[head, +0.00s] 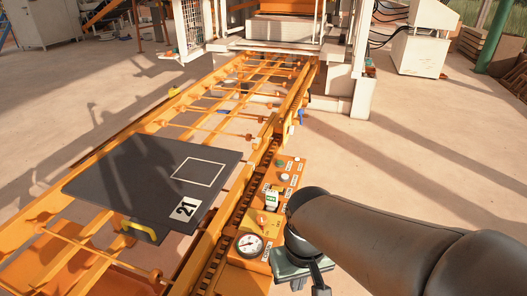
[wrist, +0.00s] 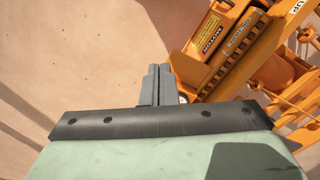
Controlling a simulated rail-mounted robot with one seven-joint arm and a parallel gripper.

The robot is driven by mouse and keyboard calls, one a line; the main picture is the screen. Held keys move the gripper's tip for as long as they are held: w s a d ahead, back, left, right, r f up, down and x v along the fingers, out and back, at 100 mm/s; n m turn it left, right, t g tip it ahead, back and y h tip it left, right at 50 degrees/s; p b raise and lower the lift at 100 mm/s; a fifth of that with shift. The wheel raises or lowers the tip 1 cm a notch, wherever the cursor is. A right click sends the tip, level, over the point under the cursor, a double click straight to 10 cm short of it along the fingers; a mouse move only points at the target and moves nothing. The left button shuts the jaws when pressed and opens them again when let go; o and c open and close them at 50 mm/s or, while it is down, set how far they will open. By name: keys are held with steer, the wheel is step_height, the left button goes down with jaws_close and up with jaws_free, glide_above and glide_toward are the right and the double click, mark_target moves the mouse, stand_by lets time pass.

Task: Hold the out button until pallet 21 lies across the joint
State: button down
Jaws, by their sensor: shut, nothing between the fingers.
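Pallet 21 (head: 140,182) is a dark flat board with a white outline and a "21" label, lying on the orange roller track (head: 60,255). Its far edge reaches toward the middle of the track; I cannot make out exactly where the joint runs under or beyond it. The orange control panel (head: 238,262) stands beside the track with several small buttons; their labels are too small to read. My gripper (wrist: 157,72) is shut and empty, beside the panel. Its fingertips are hidden in the head view, and I cannot tell whether they touch a button.
A round gauge (head: 250,245) and an orange knob (head: 261,221) sit on the panel's near part. The white-framed press (head: 285,28) stands at the track's far end. A white cabinet (head: 418,52) is at the back right. The concrete floor right of the track is open.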

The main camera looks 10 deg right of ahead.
steer(key=w+r+m+t+b, duration=0.2)
steer(key=w+b, duration=0.1)
steer(key=w, duration=1.9)
steer(key=m+t+b, duration=0.6)
steer(key=t+b, duration=0.1)
glide_above(286, 178)
step_height(286, 178, down, 18)
steer(key=shift+y, duration=0.4)
steer(key=shift+w+f, duration=0.1)
steer(key=shift+f, duration=0.1)
steer(key=shift+f+b, duration=2.9)
steer(key=shift+f, duration=1.4)
steer(key=shift+f, duration=0.15)
